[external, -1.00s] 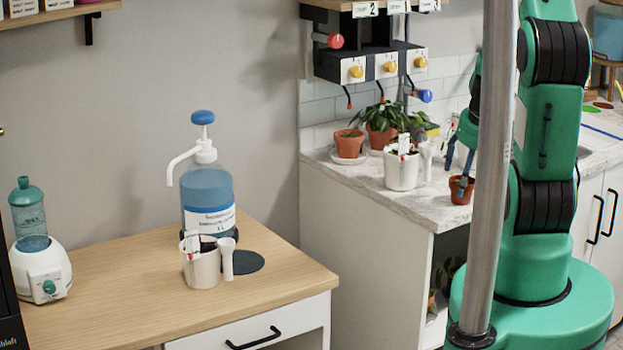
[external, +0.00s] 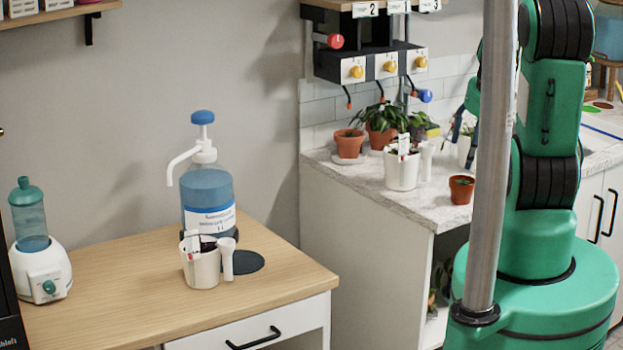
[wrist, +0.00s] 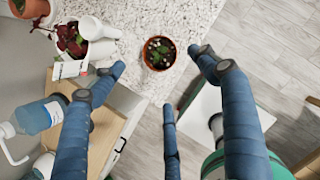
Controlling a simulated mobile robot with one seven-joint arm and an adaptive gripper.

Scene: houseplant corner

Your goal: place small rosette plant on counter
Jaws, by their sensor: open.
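The small rosette plant (external: 461,189) is a little green plant in a terracotta pot. It stands upright on the white marbled counter (external: 425,200), close to the front edge. In the wrist view the plant (wrist: 159,53) shows from above, on the counter (wrist: 190,18) near its edge. My gripper (wrist: 170,74) has its blue fingers spread wide and is empty. The pot lies beyond the fingertips, apart from them.
A white pot (external: 401,170) with a plant and white handle stands left of the rosette plant. Terracotta pots, one on a saucer (external: 349,145), stand behind. A dispenser rack (external: 372,62) hangs above. The wooden table (external: 120,290) at left holds a pump bottle (external: 208,190).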

